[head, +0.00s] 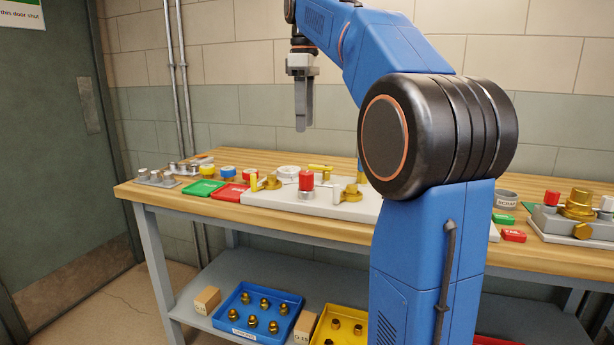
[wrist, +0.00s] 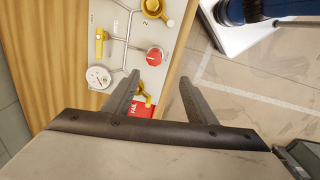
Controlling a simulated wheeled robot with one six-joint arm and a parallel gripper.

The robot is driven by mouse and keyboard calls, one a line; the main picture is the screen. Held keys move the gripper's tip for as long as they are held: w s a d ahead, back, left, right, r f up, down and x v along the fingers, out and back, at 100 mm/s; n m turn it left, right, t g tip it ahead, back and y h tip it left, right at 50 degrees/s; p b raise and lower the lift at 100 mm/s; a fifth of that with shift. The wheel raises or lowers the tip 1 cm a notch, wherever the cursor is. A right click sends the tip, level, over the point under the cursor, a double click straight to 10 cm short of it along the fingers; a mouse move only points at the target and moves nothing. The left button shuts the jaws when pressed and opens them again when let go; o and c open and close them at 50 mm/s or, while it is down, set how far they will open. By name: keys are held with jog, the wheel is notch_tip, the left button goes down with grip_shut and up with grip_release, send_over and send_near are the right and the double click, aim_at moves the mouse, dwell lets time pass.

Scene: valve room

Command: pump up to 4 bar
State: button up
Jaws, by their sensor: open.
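A pale test panel (head: 377,210) lies on the wooden bench and also shows in the wrist view (wrist: 128,62). On it stands a red-topped knob or plunger (head: 306,180), round and red in the wrist view (wrist: 154,56). A round white gauge (head: 288,172) sits behind it; in the wrist view the gauge (wrist: 98,77) is too small to read. Yellow-handled brass valves (head: 351,191) are joined by grey pipes. My gripper (head: 303,128) is open, empty and pointing down, well above the panel. In the wrist view its fingers (wrist: 158,78) are spread.
Small fittings stand at the bench's left end. A grey fixture with a brass part (head: 578,204) is at right. Blue (head: 240,296) and yellow bins sit on the lower shelf.

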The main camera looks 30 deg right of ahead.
aim_at(307, 173)
jog(key=shift+n, duration=0.3)
jog(key=f, duration=0.5)
jog(key=w+d+f, duration=0.1)
jog(key=f, duration=1)
jog(key=shift+w+d, duration=0.15)
jog(key=shift+d, duration=0.1)
jog(key=c, duration=1)
